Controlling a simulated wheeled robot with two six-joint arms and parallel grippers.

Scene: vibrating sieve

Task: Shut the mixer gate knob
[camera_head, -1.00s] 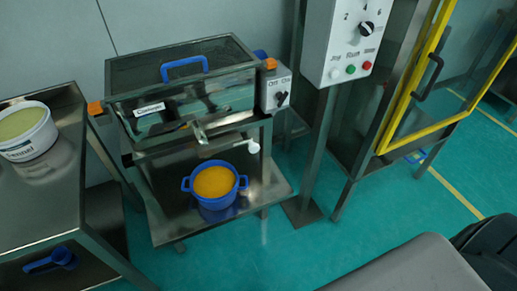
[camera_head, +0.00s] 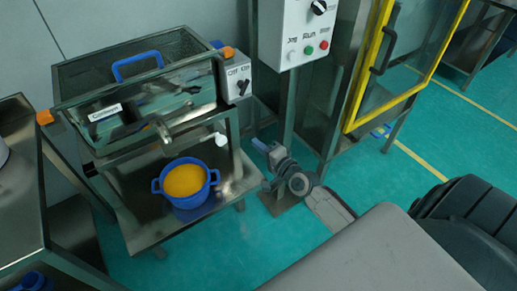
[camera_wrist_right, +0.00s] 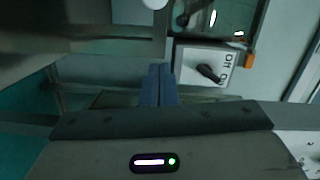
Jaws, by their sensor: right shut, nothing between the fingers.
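The sieve machine (camera_head: 95,75) stands on the left in the head view, with a metal spout low on its front. A white round knob (camera_head: 220,139) is on a short rod to the right of the spout. It also shows at the top edge of the right wrist view (camera_wrist_right: 154,3). I take it to be the gate knob. My right gripper (camera_head: 262,147) is right of the knob, apart from it, with blue fingertips. The fingers (camera_wrist_right: 158,80) are together and empty in the wrist view. My left gripper is not in view.
A blue pot (camera_head: 185,193) of orange-yellow contents stands on the lower shelf below the spout. An OFF/ON switch box (camera_head: 237,82) is on the machine's right side. A control box (camera_head: 300,35) on a post stands behind my right arm. A yellow-framed door (camera_head: 352,100) is beyond.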

